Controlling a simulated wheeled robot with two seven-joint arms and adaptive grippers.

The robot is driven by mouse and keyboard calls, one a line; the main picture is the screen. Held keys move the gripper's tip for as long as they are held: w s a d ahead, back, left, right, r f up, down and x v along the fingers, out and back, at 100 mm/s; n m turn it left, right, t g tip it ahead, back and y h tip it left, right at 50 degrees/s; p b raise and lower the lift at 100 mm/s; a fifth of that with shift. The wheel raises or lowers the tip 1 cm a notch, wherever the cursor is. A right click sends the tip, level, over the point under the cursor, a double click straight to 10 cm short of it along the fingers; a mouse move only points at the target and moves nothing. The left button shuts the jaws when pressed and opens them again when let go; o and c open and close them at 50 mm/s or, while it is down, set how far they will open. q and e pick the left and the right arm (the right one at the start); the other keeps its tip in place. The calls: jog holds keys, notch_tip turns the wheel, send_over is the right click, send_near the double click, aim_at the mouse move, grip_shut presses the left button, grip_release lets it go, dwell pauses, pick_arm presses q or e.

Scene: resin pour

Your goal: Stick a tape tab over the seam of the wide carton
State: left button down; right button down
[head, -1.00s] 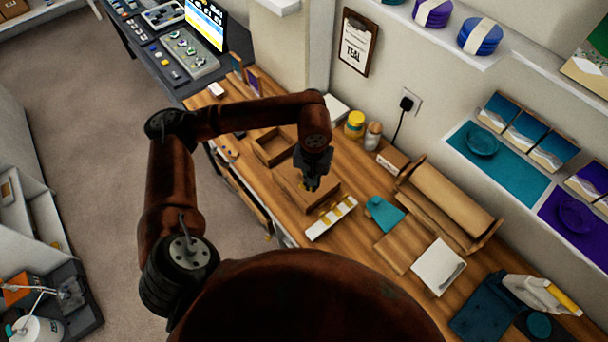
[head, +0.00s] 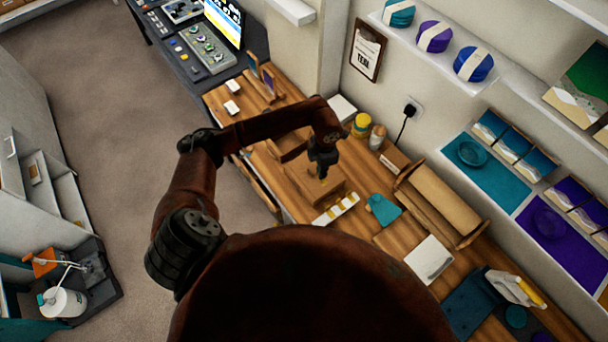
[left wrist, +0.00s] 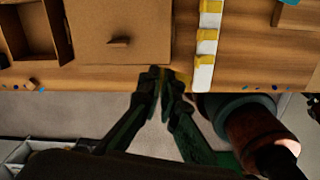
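The wide carton (head: 327,190) is a flat brown box on the wooden bench; its top, with a small raised piece, shows in the left wrist view (left wrist: 95,45). My left gripper (head: 322,172) hangs over the carton in the head view. My right gripper is not in view.
An open brown box (left wrist: 32,30) stands left of the carton in the left wrist view. A teal piece (head: 383,209), a white pad (head: 429,259) and a brown roll holder (head: 440,200) lie to the right. Jars (head: 362,125) stand near the wall.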

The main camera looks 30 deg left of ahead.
pick_arm(q)
jog(key=s+a+f+n+p, duration=0.1)
jog(key=a+f+n, duration=0.1)
jog(key=f+n, duration=0.4)
jog(key=s+a+f+n+p, duration=0.2)
jog(key=f+n, duration=0.3)
jog(key=n, duration=1)
jog(key=shift+s+a+f, duration=0.2)
jog(key=shift+a+f, duration=0.15)
jog(key=shift+a, duration=0.05)
jog(key=shift+f, duration=0.3)
dwell(0.4)
jog(key=shift+f+b, duration=0.3)
jog(key=shift+b, duration=0.05)
